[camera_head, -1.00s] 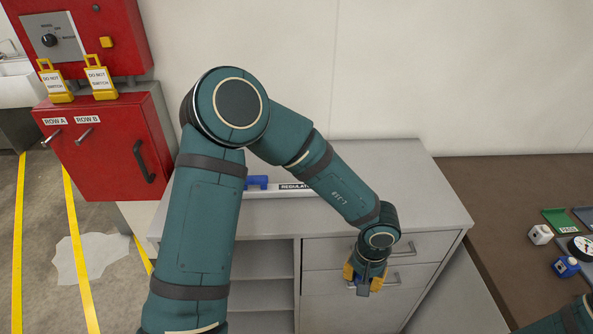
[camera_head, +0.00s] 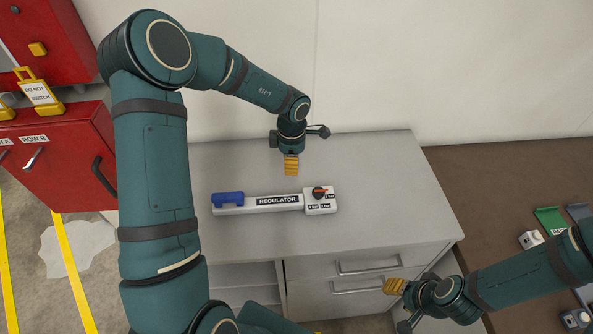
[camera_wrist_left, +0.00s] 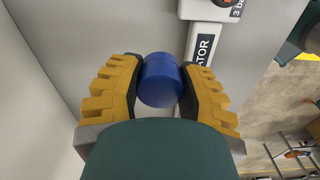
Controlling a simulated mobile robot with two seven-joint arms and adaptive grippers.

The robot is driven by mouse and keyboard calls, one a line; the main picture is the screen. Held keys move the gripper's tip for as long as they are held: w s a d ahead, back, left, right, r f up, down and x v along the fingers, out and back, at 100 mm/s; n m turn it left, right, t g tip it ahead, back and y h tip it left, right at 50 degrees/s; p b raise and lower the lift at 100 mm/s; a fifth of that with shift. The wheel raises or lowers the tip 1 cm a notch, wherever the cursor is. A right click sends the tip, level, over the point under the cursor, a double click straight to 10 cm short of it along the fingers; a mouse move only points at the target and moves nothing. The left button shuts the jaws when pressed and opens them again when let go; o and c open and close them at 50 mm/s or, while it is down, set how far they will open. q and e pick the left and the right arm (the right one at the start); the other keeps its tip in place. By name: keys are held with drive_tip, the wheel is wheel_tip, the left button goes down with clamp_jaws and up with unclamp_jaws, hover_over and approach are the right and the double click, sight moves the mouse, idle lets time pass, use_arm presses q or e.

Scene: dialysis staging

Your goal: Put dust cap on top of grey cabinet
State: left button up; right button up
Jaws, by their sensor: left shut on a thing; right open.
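The grey cabinet (camera_head: 390,190) stands in the middle of the head view, with a flat top and drawers in front. My left gripper (camera_head: 291,168) is over the rear middle of the cabinet top, pointing down. In the left wrist view my left gripper (camera_wrist_left: 160,95) is shut on a round blue dust cap (camera_wrist_left: 161,78), held between its yellow fingers. The cap is hidden in the head view, and I cannot tell its height above the top. My right gripper (camera_head: 394,287) is open, in front of the cabinet drawers at lower right.
A white regulator bar (camera_head: 250,206) with a blue end piece (camera_head: 228,199) lies on the cabinet top, in front of my left gripper. The top's right side is clear. A red box (camera_head: 55,155) stands left. A brown table (camera_head: 510,190) with small parts is at right.

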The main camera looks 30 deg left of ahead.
use_arm(q)
drive_tip(key=shift+w+a+n, duration=0.25)
drive_tip(key=shift+a+n, duration=0.1)
drive_tip(key=shift+n, duration=0.05)
hover_over(290, 186)
wheel_tip(290, 186, down, 5)
drive_tip(key=shift+f+b, duration=0.15)
drive_tip(key=shift+b, duration=0.3)
drive_tip(key=shift+w+f+b, duration=0.1)
drive_tip(key=shift+f+b, duration=0.2)
drive_tip(key=shift+f, duration=1.9)
drive_tip(key=shift+r, duration=0.1)
drive_tip(key=o, duration=0.5)
drive_tip(key=shift+f, duration=0.2)
drive_tip(key=shift+c, duration=0.2)
